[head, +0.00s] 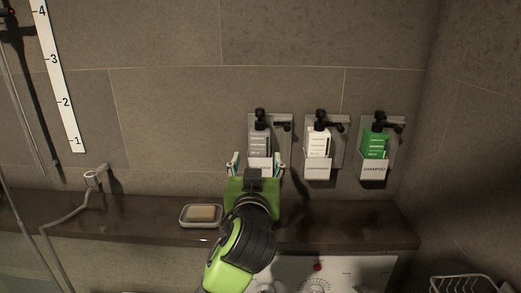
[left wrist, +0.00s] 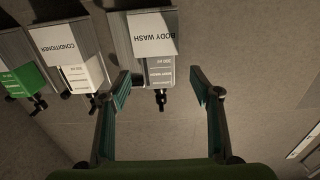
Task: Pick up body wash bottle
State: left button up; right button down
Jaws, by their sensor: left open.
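The body wash bottle (head: 259,143) is grey with a black pump and stands in a white-fronted wall holder, the leftmost of three. In the left wrist view the picture is upside down; the bottle (left wrist: 160,73) shows below its holder labelled BODY WASH (left wrist: 154,36). My left gripper (head: 257,163) is open in front of this holder, one finger on each side in the picture. In the left wrist view its fingers (left wrist: 161,84) are spread wide, with the bottle and pump lying between and beyond them. I cannot tell any contact. My right gripper is not in view.
A white conditioner bottle (head: 319,142) and a green shampoo bottle (head: 375,143) stand in holders to the right. A soap dish (head: 186,222) with a soap bar sits on the dark ledge (head: 140,220). A wire basket (head: 462,284) is at lower right.

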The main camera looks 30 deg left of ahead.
aim_at(260, 148)
pick_arm(q)
jog(key=shift+w+a, duration=0.45)
jog(key=shift+w, duration=0.1)
jog(key=x, duration=0.1)
jog(key=p+x, duration=0.2)
jog(key=x, duration=0.1)
jog(key=shift+w+d+r, duration=0.25)
jog(key=shift+w+r, duration=0.05)
jog(key=shift+r, duration=0.05)
jog(key=shift+w+a+f, duration=0.15)
jog(key=shift+w+a, duration=0.15)
jog(key=shift+d, duration=0.1)
jog(key=shift+c, duration=0.5)
jog(key=c, duration=1.1)
